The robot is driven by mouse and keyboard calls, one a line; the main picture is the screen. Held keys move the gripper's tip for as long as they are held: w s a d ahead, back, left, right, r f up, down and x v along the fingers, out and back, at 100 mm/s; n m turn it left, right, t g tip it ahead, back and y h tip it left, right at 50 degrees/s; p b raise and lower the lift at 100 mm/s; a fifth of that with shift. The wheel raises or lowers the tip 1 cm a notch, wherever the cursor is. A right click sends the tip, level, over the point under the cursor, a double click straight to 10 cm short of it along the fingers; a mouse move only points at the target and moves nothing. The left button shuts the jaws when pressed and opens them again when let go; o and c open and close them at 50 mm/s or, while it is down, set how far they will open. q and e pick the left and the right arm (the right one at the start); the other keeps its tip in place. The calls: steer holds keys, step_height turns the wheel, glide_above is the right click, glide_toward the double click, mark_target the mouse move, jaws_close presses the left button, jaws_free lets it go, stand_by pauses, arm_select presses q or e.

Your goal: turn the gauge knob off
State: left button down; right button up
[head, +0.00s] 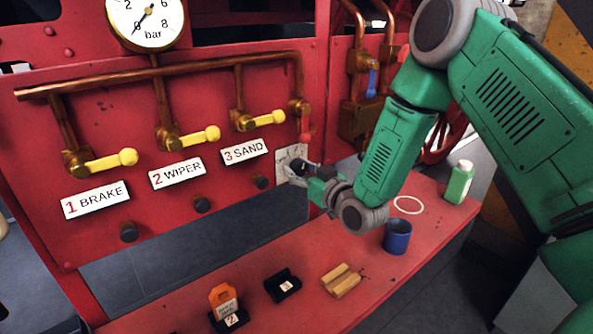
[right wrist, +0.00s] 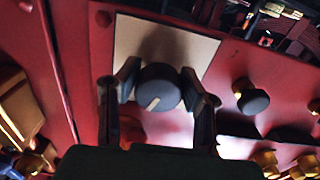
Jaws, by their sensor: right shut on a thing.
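The gauge knob (right wrist: 158,88) is dark and round with a pale pointer line, in the right wrist view. It sits in front of a cream plate (right wrist: 190,45) on the red panel; the plate also shows in the head view (head: 285,154). My right gripper (right wrist: 160,92) has one finger on each side of the knob and is shut on it. In the head view my right gripper (head: 302,172) reaches the plate from the right and hides most of the knob. The pressure gauge (head: 147,20) is at the top left, cut off by the frame. My left gripper is not in view.
Yellow-handled valves (head: 110,160) line the panel above labels for brake, wiper and sand. The red bench below holds a blue cup (head: 397,237), a green bottle (head: 459,182), wooden blocks (head: 341,281), a black holder (head: 282,286) and an orange tag (head: 223,296).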

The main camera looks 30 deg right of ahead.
steer(key=shift+w+d+r, duration=0.1)
steer(key=shift+d+r, duration=0.05)
steer(key=shift+r, duration=0.1)
steer(key=shift+n, duration=0.4)
steer(key=n+b, duration=0.1)
steer(key=n, duration=0.1)
steer(key=shift+n, duration=0.3)
steer(key=n+b, duration=0.2)
steer(key=n, duration=0.2)
steer(key=shift+n, duration=0.3)
steer(key=n+b, duration=0.2)
steer(key=n, duration=0.1)
steer(key=shift+f+n, duration=0.1)
steer(key=shift+n, duration=0.2)
steer(key=shift+n+b, duration=1.2)
steer(key=shift+n, duration=0.8)
steer(key=shift+f, duration=0.2)
